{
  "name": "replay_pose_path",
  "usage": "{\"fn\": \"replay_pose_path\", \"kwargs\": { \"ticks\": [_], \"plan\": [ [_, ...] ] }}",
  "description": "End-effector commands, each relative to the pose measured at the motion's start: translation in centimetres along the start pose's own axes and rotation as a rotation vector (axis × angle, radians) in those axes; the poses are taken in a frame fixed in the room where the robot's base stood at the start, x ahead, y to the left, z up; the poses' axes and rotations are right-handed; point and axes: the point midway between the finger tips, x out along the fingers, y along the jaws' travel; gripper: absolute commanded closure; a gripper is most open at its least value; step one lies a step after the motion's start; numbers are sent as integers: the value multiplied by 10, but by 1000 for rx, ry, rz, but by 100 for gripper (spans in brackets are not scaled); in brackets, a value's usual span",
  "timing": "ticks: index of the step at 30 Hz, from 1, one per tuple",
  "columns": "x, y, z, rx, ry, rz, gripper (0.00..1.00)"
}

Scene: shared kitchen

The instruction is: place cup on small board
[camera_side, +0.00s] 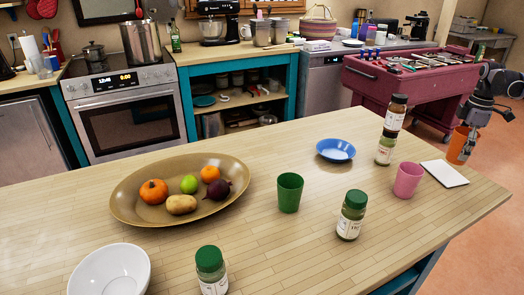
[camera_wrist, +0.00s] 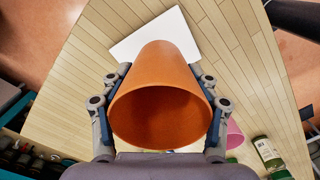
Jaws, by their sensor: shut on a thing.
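An orange cup (camera_side: 461,145) is held in my gripper (camera_side: 474,118) at the right of the side view. The cup also shows large in the wrist view (camera_wrist: 160,100), with its open rim toward the camera and a gripper finger on each side. A small white board (camera_side: 444,173) lies flat near the right end of the table. The board also shows in the wrist view (camera_wrist: 188,28), partly hidden behind the cup. In the side view the cup is beside the board's far right edge; its exact height above the table I cannot tell. The board's visible surface is bare.
A pink cup (camera_side: 408,180) stands just left of the board. Two stacked jars (camera_side: 394,112), a blue bowl (camera_side: 336,150), a green cup (camera_side: 290,192) and a green-lidded jar (camera_side: 352,214) stand further left. The table's right edge is close to the board.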

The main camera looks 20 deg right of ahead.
Motion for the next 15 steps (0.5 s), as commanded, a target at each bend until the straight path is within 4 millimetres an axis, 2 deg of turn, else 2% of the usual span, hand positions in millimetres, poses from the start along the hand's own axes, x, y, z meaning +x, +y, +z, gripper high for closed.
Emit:
{"fn": "replay_pose_path", "kwargs": {
  "ticks": [5,15],
  "plan": [
    [9,6,-13,1,0,0,67],
    [46,7,-13,1,0,0,67]
  ]
}}
